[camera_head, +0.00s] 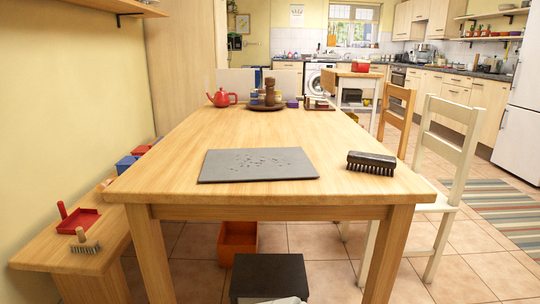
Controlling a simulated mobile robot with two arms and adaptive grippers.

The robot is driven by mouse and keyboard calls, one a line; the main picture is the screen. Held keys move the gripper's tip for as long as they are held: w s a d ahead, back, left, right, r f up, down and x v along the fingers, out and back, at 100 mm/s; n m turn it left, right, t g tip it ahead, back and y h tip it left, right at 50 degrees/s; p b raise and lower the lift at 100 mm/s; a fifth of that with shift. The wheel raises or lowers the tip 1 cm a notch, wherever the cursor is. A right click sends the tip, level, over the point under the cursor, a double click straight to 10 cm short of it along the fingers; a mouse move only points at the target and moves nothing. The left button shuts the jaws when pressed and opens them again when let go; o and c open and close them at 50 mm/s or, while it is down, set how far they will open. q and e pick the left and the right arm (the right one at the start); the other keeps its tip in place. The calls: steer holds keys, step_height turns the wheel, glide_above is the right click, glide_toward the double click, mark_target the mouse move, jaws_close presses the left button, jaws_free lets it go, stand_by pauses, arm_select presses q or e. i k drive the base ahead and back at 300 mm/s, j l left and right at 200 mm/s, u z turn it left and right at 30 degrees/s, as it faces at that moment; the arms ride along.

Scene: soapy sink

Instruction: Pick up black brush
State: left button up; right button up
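The black brush (371,161) lies on the wooden table (240,126) near its front right corner. Its dark back faces up and its bristles point down onto the tabletop. It sits to the right of a grey mat (257,165), apart from it. Neither of my grippers is in view.
Dark bits are scattered on the grey mat. A red teapot (222,98) and a dark tray (265,107) stand at the table's far end. A white chair (447,180) is at the right. A bench (75,254) at left holds a red dustpan (78,220) and small brush (84,246).

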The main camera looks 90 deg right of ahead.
mark_target(376, 160)
steer(key=j+z, duration=0.1)
steer(key=z, duration=3.25)
steer(key=l, duration=0.1)
